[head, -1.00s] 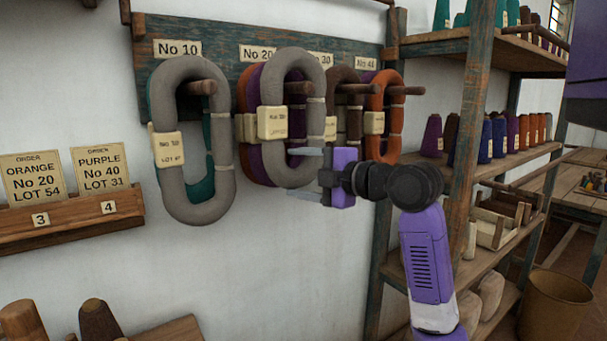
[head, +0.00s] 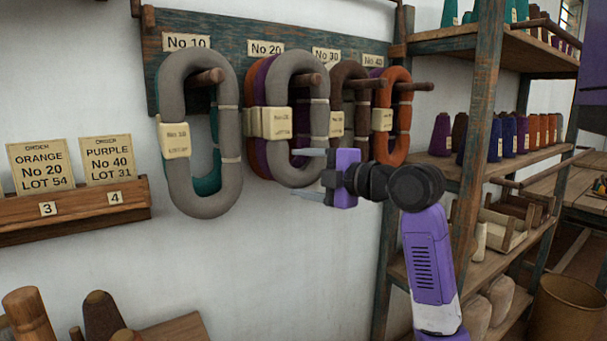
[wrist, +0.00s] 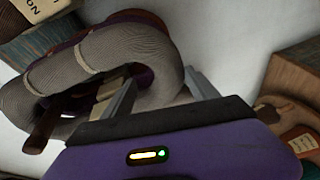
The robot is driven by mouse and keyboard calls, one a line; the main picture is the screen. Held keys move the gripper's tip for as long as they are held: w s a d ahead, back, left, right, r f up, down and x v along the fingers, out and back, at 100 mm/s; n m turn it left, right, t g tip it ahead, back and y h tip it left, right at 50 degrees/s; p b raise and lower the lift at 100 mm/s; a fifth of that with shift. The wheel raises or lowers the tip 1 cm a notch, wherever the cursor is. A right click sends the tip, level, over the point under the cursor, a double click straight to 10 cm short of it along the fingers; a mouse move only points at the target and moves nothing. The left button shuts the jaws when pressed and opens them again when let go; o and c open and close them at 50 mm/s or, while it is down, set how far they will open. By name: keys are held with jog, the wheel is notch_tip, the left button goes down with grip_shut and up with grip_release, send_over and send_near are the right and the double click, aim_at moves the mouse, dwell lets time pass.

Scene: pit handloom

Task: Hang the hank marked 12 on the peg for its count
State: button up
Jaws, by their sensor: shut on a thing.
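A thick grey hank (head: 298,172) with a pale paper tag (head: 276,123) is in front of the No 20 sign (head: 265,47). The No 20 peg (head: 306,81) passes through its loop. The tag's writing is too small to read surely. My gripper (head: 306,174) is shut on the hank's lower right end. In the wrist view its fingers (wrist: 162,92) stand on both sides of the grey hank (wrist: 150,62). Purple and orange-brown hanks (head: 254,140) hang behind it, partly hidden. I cannot tell whether the grey hank's weight rests on the peg.
Another grey hank (head: 207,200) hangs on the No 10 peg (head: 207,77), over a teal one. Brown (head: 349,70) and orange (head: 400,148) hanks hang to the right. A yarn shelf (head: 480,150) stands beside my arm. An order-card rack (head: 75,215) is on the left wall.

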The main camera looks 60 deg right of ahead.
jog(key=shift+w+f, duration=0.15)
jog(key=shift+f, duration=0.5)
jog(key=o, duration=1.6)
jog(key=shift+r, duration=0.15)
jog(key=shift+r, duration=0.1)
jog(key=b+v, duration=0.1)
jog(key=v, duration=0.6)
jog(key=shift+s, duration=0.45)
